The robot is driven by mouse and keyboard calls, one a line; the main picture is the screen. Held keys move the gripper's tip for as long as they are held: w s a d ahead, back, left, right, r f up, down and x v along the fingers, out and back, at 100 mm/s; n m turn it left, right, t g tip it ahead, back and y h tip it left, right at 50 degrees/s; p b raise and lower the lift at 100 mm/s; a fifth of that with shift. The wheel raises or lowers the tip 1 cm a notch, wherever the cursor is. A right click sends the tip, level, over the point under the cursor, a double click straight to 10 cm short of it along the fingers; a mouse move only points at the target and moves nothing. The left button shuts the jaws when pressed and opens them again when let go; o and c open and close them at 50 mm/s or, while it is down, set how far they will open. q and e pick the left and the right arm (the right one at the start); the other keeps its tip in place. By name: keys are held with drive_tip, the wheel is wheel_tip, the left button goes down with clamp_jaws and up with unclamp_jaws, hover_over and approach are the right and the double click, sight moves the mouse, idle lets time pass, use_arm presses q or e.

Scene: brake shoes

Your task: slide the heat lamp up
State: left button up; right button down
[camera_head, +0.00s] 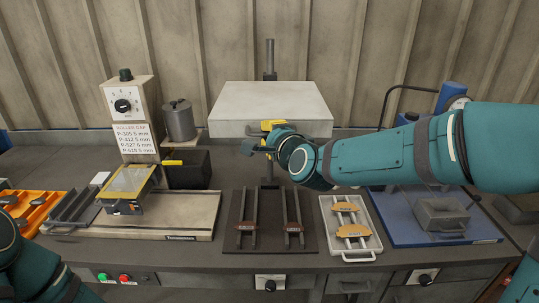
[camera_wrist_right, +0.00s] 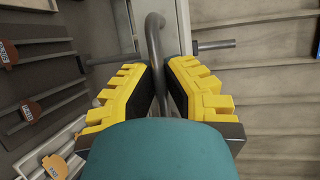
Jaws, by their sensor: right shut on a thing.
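The heat lamp (camera_head: 270,105) is a wide pale grey box on a dark upright post (camera_head: 270,55) at the back middle of the bench. It hangs well above the bench top. My right gripper (camera_head: 266,129) is at the lamp's front lower edge, partly hidden by its own wrist. In the right wrist view, its yellow-backed fingers (camera_wrist_right: 160,85) are shut on a curved grey handle bar (camera_wrist_right: 154,35). My left gripper is not in view; only part of my left arm shows at the lower left.
Below the lamp is a dark plate (camera_head: 269,238) with two pairs of rails. Right of it are a white tray (camera_head: 368,245) with orange-brown brake shoes and a blue-based press (camera_head: 400,225). At left stand a control box (camera_head: 130,95), a metal can (camera_head: 179,121) and an orange bin (camera_head: 30,210).

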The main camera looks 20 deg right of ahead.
sight(263, 118)
wheel_tip(263, 118, up, 3)
drive_tip(key=shift+f+p, duration=0.2)
drive_tip(key=shift+p, duration=0.2)
drive_tip(key=shift+r, duration=0.15)
drive_tip(key=shift+w, duration=0.1)
drive_tip(key=c, duration=1)
unclamp_jaws()
drive_tip(key=v, duration=1.2)
drive_tip(key=shift+a, duration=0.1)
